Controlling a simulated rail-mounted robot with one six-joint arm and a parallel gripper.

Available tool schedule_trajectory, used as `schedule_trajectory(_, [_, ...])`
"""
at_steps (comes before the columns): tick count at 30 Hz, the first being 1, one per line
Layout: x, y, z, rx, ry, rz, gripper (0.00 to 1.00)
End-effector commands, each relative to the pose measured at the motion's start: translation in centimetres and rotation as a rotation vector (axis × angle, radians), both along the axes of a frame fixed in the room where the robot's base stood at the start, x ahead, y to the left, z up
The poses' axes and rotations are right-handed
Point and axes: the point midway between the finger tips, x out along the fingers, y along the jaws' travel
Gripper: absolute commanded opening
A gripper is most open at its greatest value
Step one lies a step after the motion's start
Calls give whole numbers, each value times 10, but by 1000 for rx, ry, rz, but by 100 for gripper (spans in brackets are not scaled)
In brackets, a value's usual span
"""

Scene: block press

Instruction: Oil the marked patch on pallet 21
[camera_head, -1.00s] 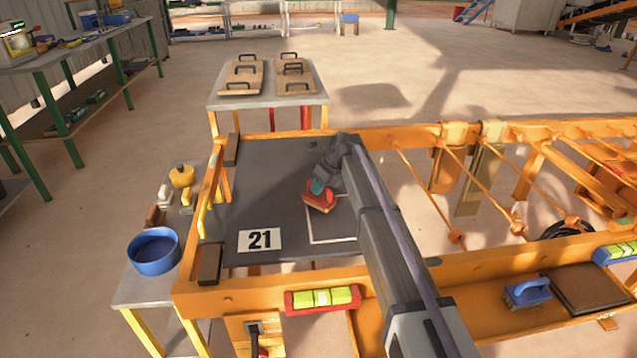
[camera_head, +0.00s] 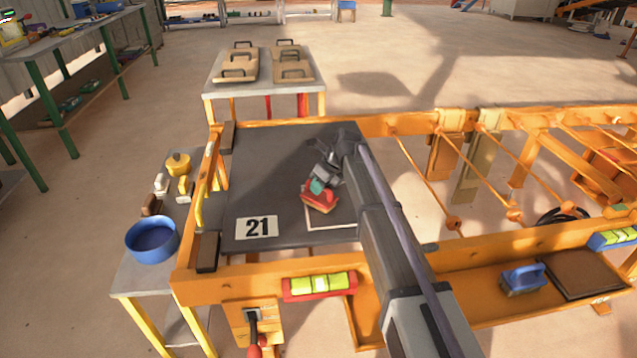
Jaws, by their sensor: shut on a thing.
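Pallet 21 (camera_head: 262,172) is a dark grey board lying in the orange frame, with a white label reading 21 (camera_head: 256,228) at its near left. The marked patch (camera_head: 322,222) is a white outline on the board, partly hidden by my arm and the tool. My gripper (camera_head: 323,182) is shut on a red tool with a greenish grip and a pale lower edge (camera_head: 318,198), perhaps an oiling pad. The tool is over the outline's upper left part. I cannot tell whether it touches the board.
A side table on the left holds a blue bowl (camera_head: 152,240), a yellow pot (camera_head: 178,164) and small brushes. A red level (camera_head: 319,286) and a blue brush (camera_head: 523,279) lie along the front. Handled boards (camera_head: 238,66) sit on a table behind.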

Motion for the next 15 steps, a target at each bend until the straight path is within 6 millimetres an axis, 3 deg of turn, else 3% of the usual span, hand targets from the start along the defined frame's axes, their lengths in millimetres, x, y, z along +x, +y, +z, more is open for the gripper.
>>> schedule_trajectory(5, [-22,-5,-2,-1,1,0,0])
schedule_trajectory(15, [-35,-8,-1,-2,1,0,0])
